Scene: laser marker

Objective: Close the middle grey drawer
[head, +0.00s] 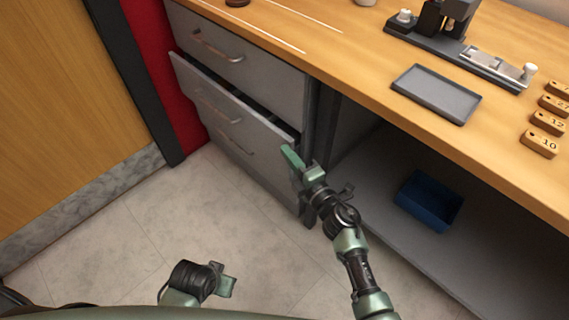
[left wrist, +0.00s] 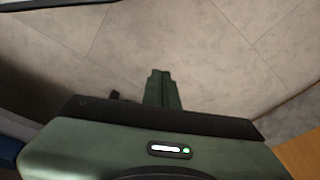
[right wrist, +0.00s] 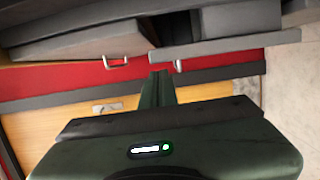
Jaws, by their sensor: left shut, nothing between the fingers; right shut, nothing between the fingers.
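The middle grey drawer (head: 254,132) stands partly open in the head view. Its front juts out below the closed top drawer (head: 258,78), with a dark gap behind its upper edge. A bar handle (head: 218,108) is on its front. My right gripper (head: 291,158) is shut and empty, close to the right end of the drawer front; I cannot tell whether it touches. Its green fingers also show in the right wrist view (right wrist: 157,88), below grey panels. My left gripper (head: 227,286) is shut and empty, low over the floor, away from the drawers; its fingers point at floor in the left wrist view (left wrist: 161,88).
The wooden worktop (head: 330,55) carries a grey tray (head: 437,92), a dark device (head: 450,35) and numbered wooden blocks (head: 540,142). A blue bin (head: 428,200) sits on the shelf below, right of my right gripper. The tiled floor (head: 130,220) before the drawers is clear.

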